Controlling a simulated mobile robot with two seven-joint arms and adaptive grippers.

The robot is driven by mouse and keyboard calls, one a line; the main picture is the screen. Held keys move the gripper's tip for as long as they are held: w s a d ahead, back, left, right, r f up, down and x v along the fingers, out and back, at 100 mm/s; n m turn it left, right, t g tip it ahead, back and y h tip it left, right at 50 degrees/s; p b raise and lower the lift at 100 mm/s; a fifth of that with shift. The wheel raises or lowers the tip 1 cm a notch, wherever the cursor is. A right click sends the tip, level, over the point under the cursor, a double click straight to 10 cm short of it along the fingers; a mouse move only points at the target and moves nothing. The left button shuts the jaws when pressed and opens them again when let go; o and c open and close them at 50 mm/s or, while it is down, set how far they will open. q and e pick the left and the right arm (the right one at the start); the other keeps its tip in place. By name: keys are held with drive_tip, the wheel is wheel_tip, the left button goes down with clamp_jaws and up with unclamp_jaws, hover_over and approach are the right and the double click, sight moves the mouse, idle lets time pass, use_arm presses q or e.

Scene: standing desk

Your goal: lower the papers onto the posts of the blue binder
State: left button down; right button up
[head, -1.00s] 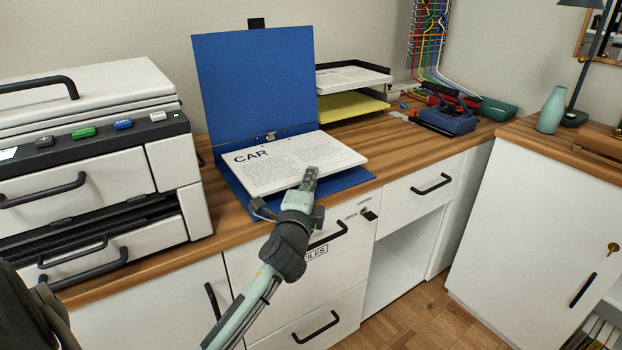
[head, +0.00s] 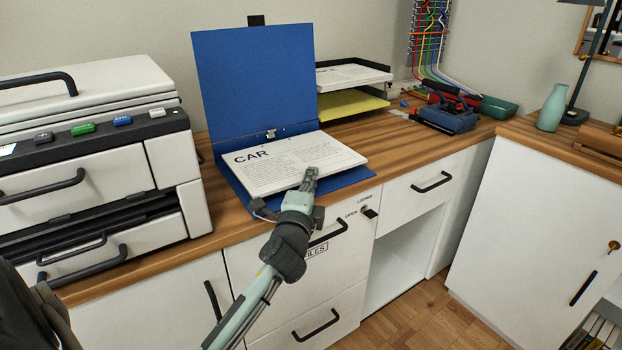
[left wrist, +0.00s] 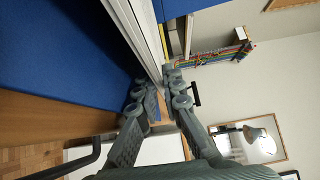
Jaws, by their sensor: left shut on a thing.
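The blue binder (head: 252,80) lies open on the wooden counter, its cover standing upright against the wall. A stack of white papers (head: 290,160) headed "CAR" is over the binder's lower cover, with its far edge near the metal clasp and posts (head: 271,133). My left gripper (head: 311,174) is shut on the near edge of the papers. In the left wrist view the fingers (left wrist: 160,92) pinch the stack's edge, and a gap shows between the papers (left wrist: 143,35) and the blue cover (left wrist: 60,50). Whether the posts are in the holes cannot be told. My right gripper is not in view.
A white printer (head: 90,160) stands left of the binder. A paper tray (head: 350,80) with white and yellow sheets is behind right. A blue hole punch (head: 450,115) and green tray (head: 498,108) stand further right. Bare counter lies between.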

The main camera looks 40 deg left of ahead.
use_arm(q)
drive_tip(key=shift+r, duration=0.1)
drive_tip(key=c, duration=1.6)
unclamp_jaws()
drive_tip(key=shift+f, duration=0.25)
drive_tip(key=shift+f, duration=0.15)
